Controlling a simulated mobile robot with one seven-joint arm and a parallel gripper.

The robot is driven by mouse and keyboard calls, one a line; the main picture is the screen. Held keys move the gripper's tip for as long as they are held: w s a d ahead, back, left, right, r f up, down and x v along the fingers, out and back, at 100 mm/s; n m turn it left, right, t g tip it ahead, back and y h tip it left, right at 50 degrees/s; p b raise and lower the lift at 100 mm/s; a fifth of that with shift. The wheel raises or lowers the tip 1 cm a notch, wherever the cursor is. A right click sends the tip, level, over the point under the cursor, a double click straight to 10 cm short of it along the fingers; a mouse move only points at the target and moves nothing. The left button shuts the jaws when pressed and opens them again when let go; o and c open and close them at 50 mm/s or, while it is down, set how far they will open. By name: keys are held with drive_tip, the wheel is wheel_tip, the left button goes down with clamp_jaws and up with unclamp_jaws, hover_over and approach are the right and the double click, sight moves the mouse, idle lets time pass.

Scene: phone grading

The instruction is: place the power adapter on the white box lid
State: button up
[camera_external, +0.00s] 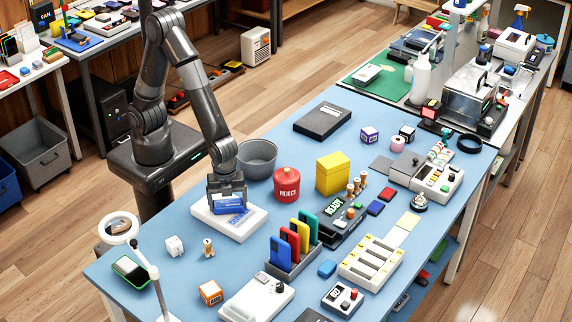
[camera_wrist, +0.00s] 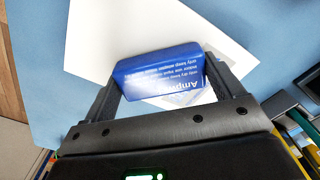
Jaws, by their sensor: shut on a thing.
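The blue block-shaped item with white printing, which I take as the power adapter (camera_wrist: 158,72), is between the two fingers of my gripper (camera_external: 227,204). My gripper is shut on it, with a finger at each end. The white box lid (camera_external: 247,224) lies flat on the blue table at the left, directly under my gripper. In the wrist view the lid (camera_wrist: 92,38) spreads behind and around the adapter. The adapter is over the lid, low and close to its surface; I cannot tell whether it touches. Part of the lid is hidden by the adapter and gripper.
A grey bowl (camera_external: 257,158) stands just behind my gripper, and a red REJECT canister (camera_external: 286,185) to its right. A rack of coloured phones (camera_external: 293,248) is to the front right. A white cube (camera_external: 174,246) and a wooden peg (camera_external: 208,248) stand in front.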

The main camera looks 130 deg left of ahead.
sight(228, 202)
drive_tip(key=o, duration=0.9)
drive_tip(key=shift+f, duration=0.1)
wheel_tip(228, 202, up, 12)
drive_tip(key=s+a+r+n+t, duration=0.2)
drive_tip(key=s+r+n, duration=0.1)
drive_tip(key=s, duration=0.3)
drive_tip(key=s+a+r+n+t, duration=0.1)
drive_tip(key=s+a+r+n, duration=0.1)
drive_tip(key=s+r, duration=0.4)
drive_tip(key=s+a+r+n+t, duration=0.2)
drive_tip(key=s+r+n, duration=0.2)
drive_tip(key=s, duration=0.3)
drive_tip(key=shift+r+t, duration=0.25)
drive_tip(key=shift+t, duration=0.05)
